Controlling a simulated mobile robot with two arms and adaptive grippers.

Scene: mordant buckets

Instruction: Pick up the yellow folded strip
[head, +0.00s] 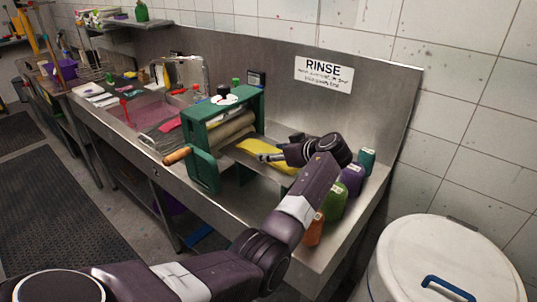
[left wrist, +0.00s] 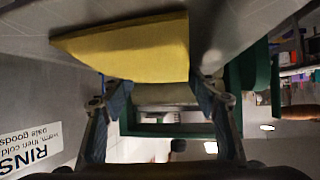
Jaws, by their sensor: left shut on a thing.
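The yellow folded strip (head: 268,148) is at the outfeed side of a green roller press (head: 205,165), above the steel counter. My left gripper (head: 266,157) reaches it from the right and is shut on it. In the left wrist view the strip (left wrist: 130,50) is a broad yellow slab at the tips of the left gripper (left wrist: 157,85). The exact contact of the fingers is hard to see, and the wrist hides part of the strip in the head view. My right gripper is not in view.
The press has a wooden handle (head: 177,156) toward the front. Purple (head: 352,179), green (head: 334,200) and orange (head: 314,230) bottles stand close to my left arm. The steel splashback with the RINSE sign (head: 324,74) rises behind. A white lidded bin (head: 440,255) stands at right.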

